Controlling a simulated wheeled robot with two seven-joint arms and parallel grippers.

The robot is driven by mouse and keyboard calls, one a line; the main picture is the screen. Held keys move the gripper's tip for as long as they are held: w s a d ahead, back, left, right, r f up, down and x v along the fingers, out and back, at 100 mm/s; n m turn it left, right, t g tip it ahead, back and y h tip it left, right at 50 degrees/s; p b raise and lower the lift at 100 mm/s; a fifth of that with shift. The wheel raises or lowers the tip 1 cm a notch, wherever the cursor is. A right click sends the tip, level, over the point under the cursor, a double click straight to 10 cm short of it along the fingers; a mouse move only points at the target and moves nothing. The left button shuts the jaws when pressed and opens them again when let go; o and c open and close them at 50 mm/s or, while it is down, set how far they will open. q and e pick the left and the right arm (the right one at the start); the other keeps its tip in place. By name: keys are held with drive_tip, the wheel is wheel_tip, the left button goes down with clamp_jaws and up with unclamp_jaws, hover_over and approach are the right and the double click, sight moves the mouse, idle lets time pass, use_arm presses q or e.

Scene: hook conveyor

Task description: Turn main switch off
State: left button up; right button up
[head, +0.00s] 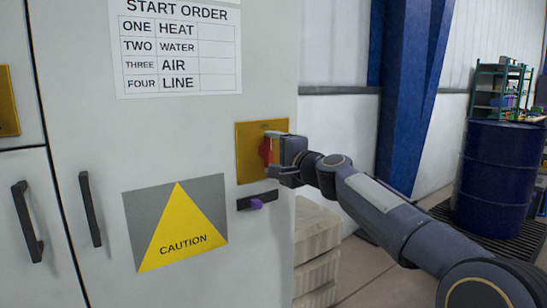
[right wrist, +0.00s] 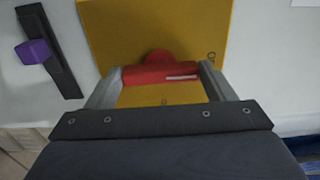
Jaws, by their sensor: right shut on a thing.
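The main switch is a red rotary handle (head: 265,150) on a yellow plate (head: 246,167) fixed to the grey cabinet. In the right wrist view the red handle (right wrist: 160,74) lies across the picture, with a white line on it, in front of the yellow plate (right wrist: 190,30). My right gripper (head: 279,153) is at the plate, its fingers on either end of the handle. In the right wrist view my right gripper (right wrist: 160,80) is shut on the red handle. Part of the handle is hidden by the gripper in the head view. My left gripper is not in view.
A black strip with a purple knob (head: 256,204) sits just below the plate. A caution sign (head: 178,222), a start-order sheet (head: 180,45) and black door handles (head: 90,208) are on the cabinet. A blue drum (head: 497,180) and blue column (head: 403,90) stand at right.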

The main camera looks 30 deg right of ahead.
idle(0.4)
drive_tip(key=o, duration=1)
drive_tip(key=s, duration=0.5)
drive_tip(key=s+b, duration=0.1)
drive_tip(key=s, duration=0.1)
drive_tip(key=shift+s+d, duration=0.3)
drive_tip(key=shift+s, duration=0.1)
